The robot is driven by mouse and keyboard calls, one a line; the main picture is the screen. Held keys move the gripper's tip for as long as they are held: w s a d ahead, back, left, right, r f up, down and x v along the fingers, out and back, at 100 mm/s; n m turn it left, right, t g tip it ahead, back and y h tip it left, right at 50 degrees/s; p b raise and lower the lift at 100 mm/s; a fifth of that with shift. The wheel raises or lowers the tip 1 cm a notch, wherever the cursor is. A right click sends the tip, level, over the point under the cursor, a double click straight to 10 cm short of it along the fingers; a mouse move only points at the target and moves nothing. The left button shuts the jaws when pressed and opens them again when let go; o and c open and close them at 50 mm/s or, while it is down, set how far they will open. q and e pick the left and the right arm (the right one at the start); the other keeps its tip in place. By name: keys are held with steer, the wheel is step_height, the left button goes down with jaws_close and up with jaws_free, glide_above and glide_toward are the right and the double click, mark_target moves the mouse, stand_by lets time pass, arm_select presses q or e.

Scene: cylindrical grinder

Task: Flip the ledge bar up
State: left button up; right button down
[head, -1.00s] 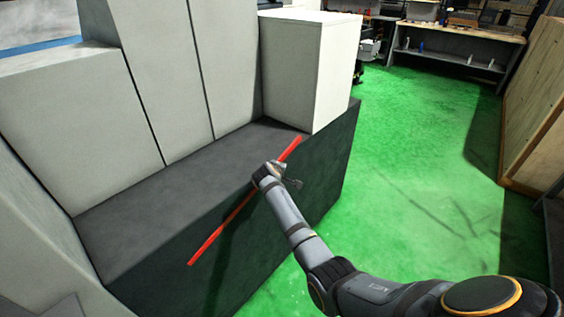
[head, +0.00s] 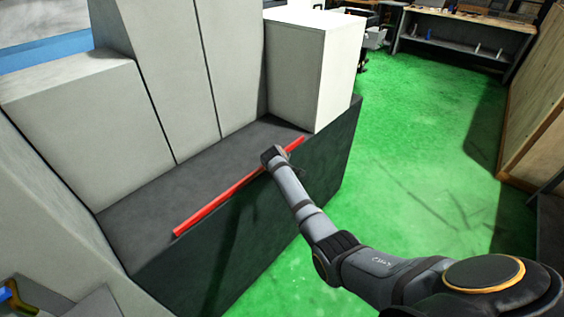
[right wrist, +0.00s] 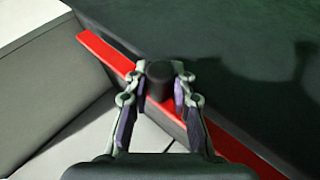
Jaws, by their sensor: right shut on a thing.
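The red ledge bar (head: 222,198) runs along the front top edge of the dark grey machine ledge in the head view. It is slanted in the picture, with its near end at the lower left. It also crosses the right wrist view (right wrist: 108,52), where a black knob (right wrist: 159,88) stands on it. My right gripper (head: 272,156) is at the bar towards its far end. In the right wrist view its fingers are on both sides of the knob and shut on it. The gripper hides part of the bar. My left gripper is not in view.
The dark grey ledge (head: 150,200) lies behind the bar, backed by pale machine panels (head: 85,120). A white box-shaped block (head: 312,75) stands at the ledge's far end. Green floor (head: 420,150) is open to the right. A wooden panel (head: 540,125) stands at the right edge.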

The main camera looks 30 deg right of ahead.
steer(key=shift+w+d+r, duration=0.1)
steer(key=shift+w+r, duration=0.05)
steer(key=shift+r, duration=0.15)
steer(key=c, duration=1.3)
jaws_free()
steer(key=shift+o, duration=0.9)
steer(key=shift+f, duration=0.15)
steer(key=v, duration=1.2)
steer(key=shift+f, duration=0.1)
